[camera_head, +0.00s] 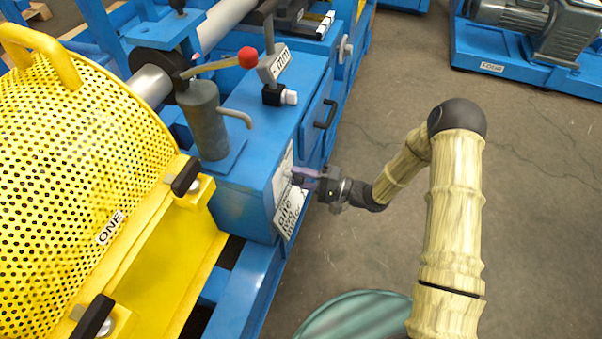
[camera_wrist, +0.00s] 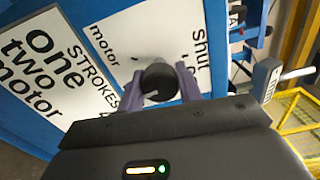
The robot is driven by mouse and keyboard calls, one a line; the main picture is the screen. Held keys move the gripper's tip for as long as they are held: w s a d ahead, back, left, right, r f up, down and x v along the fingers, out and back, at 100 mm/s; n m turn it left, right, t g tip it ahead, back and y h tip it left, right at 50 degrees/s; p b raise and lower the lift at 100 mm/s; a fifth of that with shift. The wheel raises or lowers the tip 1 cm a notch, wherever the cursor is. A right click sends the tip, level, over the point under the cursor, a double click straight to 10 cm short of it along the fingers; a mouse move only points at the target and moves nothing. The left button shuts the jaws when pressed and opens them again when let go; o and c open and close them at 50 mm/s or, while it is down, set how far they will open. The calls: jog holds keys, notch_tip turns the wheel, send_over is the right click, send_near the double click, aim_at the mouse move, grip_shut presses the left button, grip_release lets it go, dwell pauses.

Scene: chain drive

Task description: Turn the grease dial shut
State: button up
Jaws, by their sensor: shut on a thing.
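The grease dial (camera_wrist: 158,80) is a small dark round knob on a white label plate, on the side of a blue cabinet. In the wrist view my gripper (camera_wrist: 165,84) has its two purple-grey fingers on either side of the knob, closed on it. In the head view my gripper (camera_head: 305,176) reaches the cabinet's side from the right, and the knob is hidden behind the fingers. The dial's pointer cannot be made out.
A label (camera_wrist: 45,65) reading "one two motor" is beside the plate. The blue cabinet (camera_head: 245,190) carries a grey pump cylinder (camera_head: 207,120) and a red-knobbed lever (camera_head: 248,57). A yellow perforated guard (camera_head: 70,160) stands left. Open floor (camera_head: 540,200) lies to the right.

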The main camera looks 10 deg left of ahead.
jog(key=n+p, duration=0.1)
jog(key=n, duration=0.3)
jog(key=shift+n, duration=0.3)
jog(key=n, duration=0.4)
jog(key=shift+f+n, duration=0.1)
jog(key=shift+n, duration=0.2)
jog(key=n, duration=0.4)
jog(key=shift+n, duration=0.3)
jog(key=n+b, duration=0.1)
jog(key=n, duration=0.3)
jog(key=n+b, duration=0.1)
jog(key=n, duration=0.3)
jog(key=shift+f, duration=0.1)
jog(key=n+b, duration=0.2)
jog(key=n, duration=0.2)
jog(key=shift+n, duration=0.3)
jog(key=n+b, duration=0.3)
jog(key=n, duration=0.1)
jog(key=shift+d+f+n, duration=0.1)
jog(key=shift+n, duration=0.2)
jog(key=shift+n+b, duration=1.15)
jog(key=shift+n, duration=0.35)
jog(key=shift+r, duration=0.2)
